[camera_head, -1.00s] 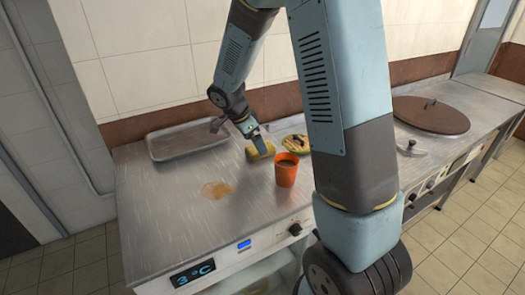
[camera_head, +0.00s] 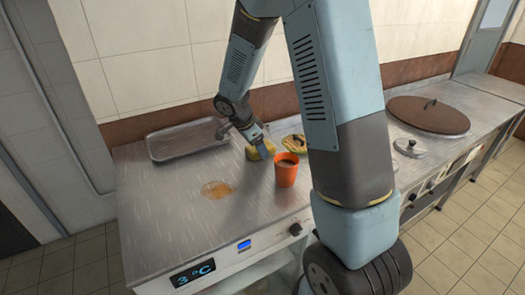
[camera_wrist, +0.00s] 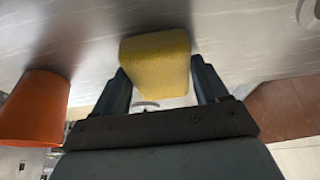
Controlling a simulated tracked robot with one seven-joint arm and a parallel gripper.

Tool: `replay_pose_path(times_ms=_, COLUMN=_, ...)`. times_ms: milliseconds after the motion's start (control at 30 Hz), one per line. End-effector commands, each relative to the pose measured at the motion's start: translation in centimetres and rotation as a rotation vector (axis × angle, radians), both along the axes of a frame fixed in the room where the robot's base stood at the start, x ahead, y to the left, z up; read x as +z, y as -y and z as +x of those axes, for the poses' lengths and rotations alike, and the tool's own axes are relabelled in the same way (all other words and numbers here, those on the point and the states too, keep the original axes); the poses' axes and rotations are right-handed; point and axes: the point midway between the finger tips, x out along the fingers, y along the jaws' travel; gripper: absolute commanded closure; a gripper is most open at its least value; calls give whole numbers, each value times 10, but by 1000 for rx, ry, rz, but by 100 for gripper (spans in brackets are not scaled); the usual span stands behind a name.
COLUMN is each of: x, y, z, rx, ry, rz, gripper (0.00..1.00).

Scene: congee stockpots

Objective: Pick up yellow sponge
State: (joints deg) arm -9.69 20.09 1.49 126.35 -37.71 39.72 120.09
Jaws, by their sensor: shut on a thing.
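The yellow sponge (camera_wrist: 155,62) is a small block between the two fingers of my gripper (camera_wrist: 158,85) in the wrist view. My gripper is shut on it. In the head view the sponge (camera_head: 254,154) shows only partly beneath my gripper (camera_head: 261,147), over the steel counter. I cannot tell from these views whether the sponge still touches the counter.
An orange cup (camera_head: 287,170) with dark content stands close to the right of my gripper. A yellowish round item (camera_head: 295,143) lies behind the cup. A steel tray (camera_head: 188,140) is at back left. A brown spill (camera_head: 216,189) marks the counter (camera_head: 165,225). A large lidded pot (camera_head: 428,115) is right.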

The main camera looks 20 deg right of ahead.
Motion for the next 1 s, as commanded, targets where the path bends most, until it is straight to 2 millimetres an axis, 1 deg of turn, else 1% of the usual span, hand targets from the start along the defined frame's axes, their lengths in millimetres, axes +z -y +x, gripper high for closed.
replay_pose_path(times_ms=33, x=0, y=0, z=0, rx=0, ry=0, rz=0, gripper=49)
replay_pose_path(times_ms=100, x=0, y=0, z=0, rx=0, ry=0, rz=0, gripper=56)
replay_pose_path(times_ms=133, x=0, y=0, z=0, rx=0, ry=0, rz=0, gripper=57)
replay_pose_path(times_ms=167, x=0, y=0, z=0, rx=0, ry=0, rz=0, gripper=61)
replay_pose_path(times_ms=367, x=1, y=0, z=0, rx=-1, ry=0, rz=0, gripper=62)
replay_pose_path(times_ms=467, x=6, y=0, z=0, rx=-1, ry=2, rz=0, gripper=62)
replay_pose_path(times_ms=567, x=17, y=0, z=1, rx=-1, ry=5, rz=1, gripper=62)
replay_pose_path(times_ms=667, x=35, y=0, z=0, rx=-2, ry=5, rz=2, gripper=62)
replay_pose_path(times_ms=767, x=48, y=1, z=-13, rx=-2, ry=4, rz=0, gripper=62)
replay_pose_path(times_ms=1000, x=87, y=2, z=-46, rx=-2, ry=4, rz=1, gripper=62)
